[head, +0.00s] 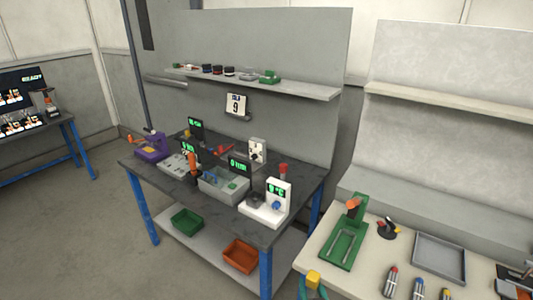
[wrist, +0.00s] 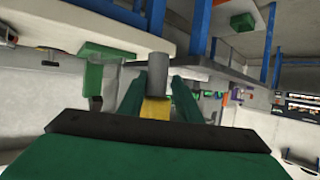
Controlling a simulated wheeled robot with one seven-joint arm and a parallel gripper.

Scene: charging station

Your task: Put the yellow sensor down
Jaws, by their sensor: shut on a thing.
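My gripper (wrist: 158,88), with green fingers, is shut on the yellow sensor (wrist: 155,108). A grey cylinder (wrist: 157,72) sticks out beyond the yellow part between the fingers and seems to belong to it. In the head view the yellow sensor (head: 313,277) shows at the bottom edge, with my gripper's green fingers (head: 312,289) beside it. It is near the front left corner of the pale right-hand table (head: 325,255). I cannot tell whether it touches anything below.
On the pale table are a green fixture (head: 345,235), a grey tray (head: 438,258), a small dark stand (head: 388,228) and several screwdriver-like tools (head: 418,288). The dark workbench (head: 140,168) holds several instruments with green displays. A green bin (head: 186,222) and an orange bin (head: 240,255) sit on its lower shelf.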

